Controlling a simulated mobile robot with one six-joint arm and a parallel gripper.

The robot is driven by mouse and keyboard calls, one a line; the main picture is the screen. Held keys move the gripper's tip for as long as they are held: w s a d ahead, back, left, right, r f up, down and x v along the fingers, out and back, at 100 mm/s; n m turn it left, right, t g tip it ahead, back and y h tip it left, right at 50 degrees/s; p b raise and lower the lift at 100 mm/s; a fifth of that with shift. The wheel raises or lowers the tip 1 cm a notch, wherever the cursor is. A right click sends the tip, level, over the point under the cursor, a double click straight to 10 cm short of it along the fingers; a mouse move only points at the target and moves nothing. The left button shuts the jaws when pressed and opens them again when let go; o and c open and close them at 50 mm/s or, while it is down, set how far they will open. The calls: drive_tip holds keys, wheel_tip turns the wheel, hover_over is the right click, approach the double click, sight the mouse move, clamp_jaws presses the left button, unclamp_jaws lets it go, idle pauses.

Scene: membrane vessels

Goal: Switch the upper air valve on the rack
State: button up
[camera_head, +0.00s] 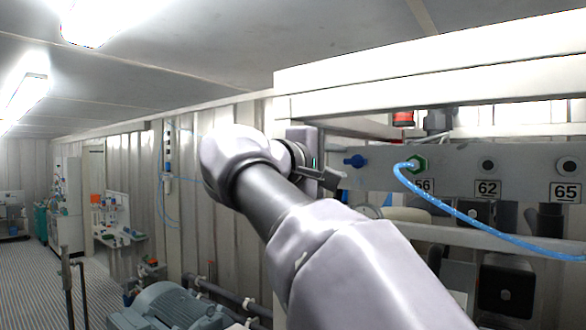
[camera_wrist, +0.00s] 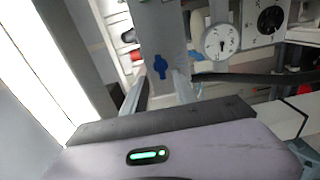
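A small blue valve handle (camera_head: 355,160) sits at the left end of the grey rack panel (camera_head: 450,165). In the wrist view the blue valve (camera_wrist: 160,67) is just ahead of the fingertips, with its long side roughly in line with the fingers. My gripper (camera_head: 328,178) is at the left end of the panel in the head view, close to the valve. In the wrist view my gripper (camera_wrist: 160,84) has its two fingers apart, with nothing seen between them. Whether a finger touches the valve I cannot tell.
A green fitting (camera_head: 416,164) with a blue hose sits right of the valve, above the label 56. Ports labelled 62 and 65 follow. A white dial (camera_wrist: 221,41) is right of the fingers. A white frame beam (camera_head: 430,85) runs above the panel.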

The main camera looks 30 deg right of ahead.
drive_tip(key=v, duration=1)
